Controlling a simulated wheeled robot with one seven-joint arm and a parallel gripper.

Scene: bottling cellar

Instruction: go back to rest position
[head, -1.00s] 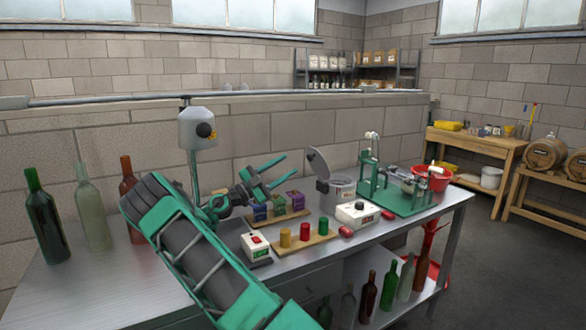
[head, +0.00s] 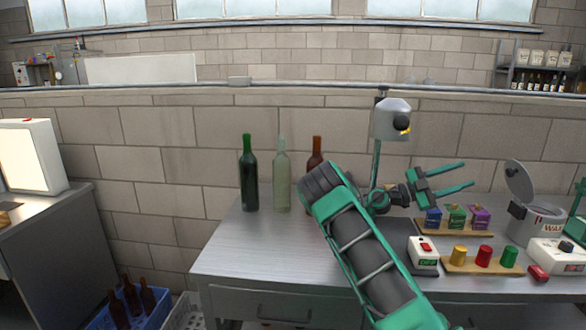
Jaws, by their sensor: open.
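My gripper (head: 468,177) is in the head view, right of the middle, at the end of my green and black arm. Its two green fingers are spread apart with nothing between them. They point to the right, in the air above the steel bench (head: 245,258). The small blue, green and purple boxes (head: 456,216) on a wooden board show below the gripper in the picture. My forearm hides part of the bench and the lower part of the brown bottle (head: 316,152).
A dark green bottle (head: 249,180) and a clear bottle (head: 282,180) stand upright on the bench's left part. Yellow, red and green caps (head: 484,256), a switch box (head: 423,251) and a lidded pot (head: 540,222) stand right. A blue crate (head: 140,312) with bottles sits lower left.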

